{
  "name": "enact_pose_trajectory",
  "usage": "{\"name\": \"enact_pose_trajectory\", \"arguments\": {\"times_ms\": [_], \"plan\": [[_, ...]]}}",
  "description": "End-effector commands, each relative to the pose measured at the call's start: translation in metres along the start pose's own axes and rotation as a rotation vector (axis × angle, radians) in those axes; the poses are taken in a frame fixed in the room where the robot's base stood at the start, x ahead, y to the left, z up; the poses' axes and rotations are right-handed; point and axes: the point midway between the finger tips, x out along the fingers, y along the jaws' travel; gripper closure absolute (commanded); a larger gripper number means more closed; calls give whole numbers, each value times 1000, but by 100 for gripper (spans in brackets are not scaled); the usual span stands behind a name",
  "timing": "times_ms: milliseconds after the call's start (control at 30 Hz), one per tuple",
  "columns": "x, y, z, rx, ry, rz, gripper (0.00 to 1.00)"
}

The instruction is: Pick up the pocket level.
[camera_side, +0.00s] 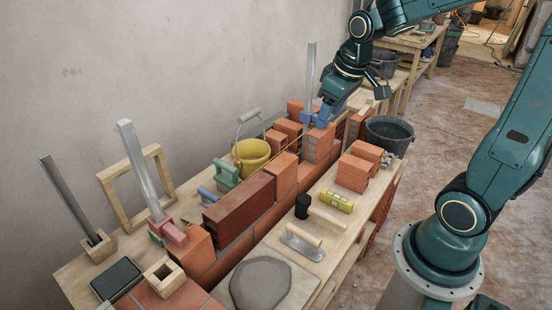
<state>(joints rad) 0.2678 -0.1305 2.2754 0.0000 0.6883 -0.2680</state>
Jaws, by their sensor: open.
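The pocket level (334,201) is a small yellow bar with a green vial. It lies on the wooden bench top, right of the brick wall. My gripper (327,108) is up at the back of the bench, above the far end of the wall and next to a blue block on the upright metal post. It is well apart from the level, farther back and higher. Its fingertips are small and hard to make out here; nothing shows held in it.
A yellow bucket (251,154), metal posts (310,80) and a dark bucket (389,135) stand around.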

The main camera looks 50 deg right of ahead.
Motion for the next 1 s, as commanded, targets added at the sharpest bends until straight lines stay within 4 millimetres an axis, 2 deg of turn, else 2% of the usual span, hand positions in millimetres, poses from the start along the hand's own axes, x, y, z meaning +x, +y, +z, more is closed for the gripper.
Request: {"name": "enact_pose_trajectory", "arguments": {"times_ms": [233,500,767,1000], "plan": [[50,35,-15,2,-64,4,47],[109,75,-19,-1,-126,-2,47],[171,112,-7,-1,-184,-16,47],[231,143,17,1,-233,-37,47]]}}
